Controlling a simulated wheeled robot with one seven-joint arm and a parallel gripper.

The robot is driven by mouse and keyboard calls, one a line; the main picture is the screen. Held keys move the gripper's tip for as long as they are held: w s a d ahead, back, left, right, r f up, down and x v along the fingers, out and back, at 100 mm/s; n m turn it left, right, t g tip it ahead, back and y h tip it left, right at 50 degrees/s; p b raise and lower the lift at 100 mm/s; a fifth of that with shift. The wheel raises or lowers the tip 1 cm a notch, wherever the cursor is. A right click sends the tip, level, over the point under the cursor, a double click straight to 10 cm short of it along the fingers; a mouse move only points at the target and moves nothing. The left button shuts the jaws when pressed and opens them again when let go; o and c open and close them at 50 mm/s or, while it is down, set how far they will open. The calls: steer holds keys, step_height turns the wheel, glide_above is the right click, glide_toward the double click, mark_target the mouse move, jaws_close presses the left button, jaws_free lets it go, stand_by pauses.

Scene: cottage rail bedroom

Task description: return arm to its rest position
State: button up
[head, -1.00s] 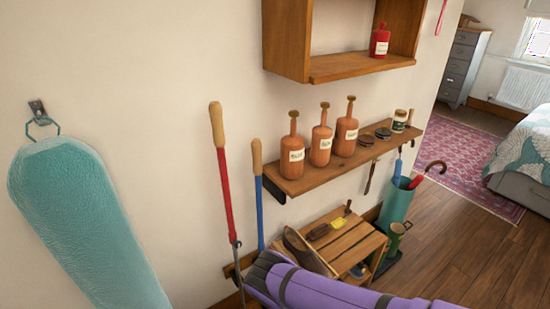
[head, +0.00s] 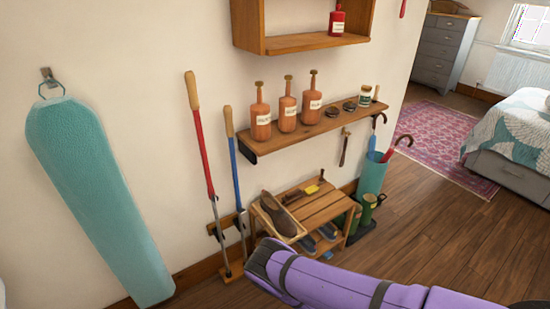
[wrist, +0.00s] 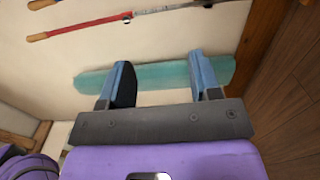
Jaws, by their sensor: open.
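My purple arm shows at the bottom right of the head view, reaching toward the middle of the picture. Its gripper end is not clearly seen there. In the wrist view my gripper (wrist: 158,82) has its two blue fingers spread wide with nothing between them. Behind the fingers, the teal ironing board (wrist: 160,78) shows against the pale wall. In the head view the ironing board (head: 98,200) hangs from a wall hook at the left, apart from my arm.
A wooden shelf (head: 310,130) holds several orange bottles. Below it stands a wooden bench (head: 322,207) with shoes, beside a teal umbrella stand (head: 371,177). Two long-handled tools, red (head: 203,150) and blue (head: 236,165), lean on the wall. The wooden floor (head: 440,235) at the right is open.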

steer(key=w+a+r+m+h, duration=0.3)
steer(key=w+r+m+h, duration=0.55)
steer(key=w+r, duration=1.25)
steer(key=d+r+m+g, duration=0.2)
steer(key=d+r+m, duration=0.2)
steer(key=r, duration=1)
steer(key=d+r+m+g, duration=0.2)
steer(key=d+r+m, duration=0.15)
steer(key=r, duration=1.05)
steer(key=s+d+r+m+g, duration=0.25)
steer(key=s+d+r, duration=0.35)
steer(key=s+r, duration=0.4)
steer(key=s+d+r+m+g, duration=0.1)
steer(key=s+d+r+m, duration=0.3)
steer(key=s+r, duration=0.55)
steer(key=s+d+r, duration=0.2)
steer(key=s, duration=0.6)
steer(key=s+d+r+m+g+h, duration=0.1)
steer(key=s+d+r, duration=0.1)
steer(key=s, duration=0.7)
steer(key=s+d+r+m+g, duration=0.1)
steer(key=s+d+r, duration=0.1)
steer(key=s, duration=0.6)
steer(key=shift+s+d+r, duration=0.15)
steer(key=shift+d+r, duration=0.2)
steer(key=shift+d, duration=0.55)
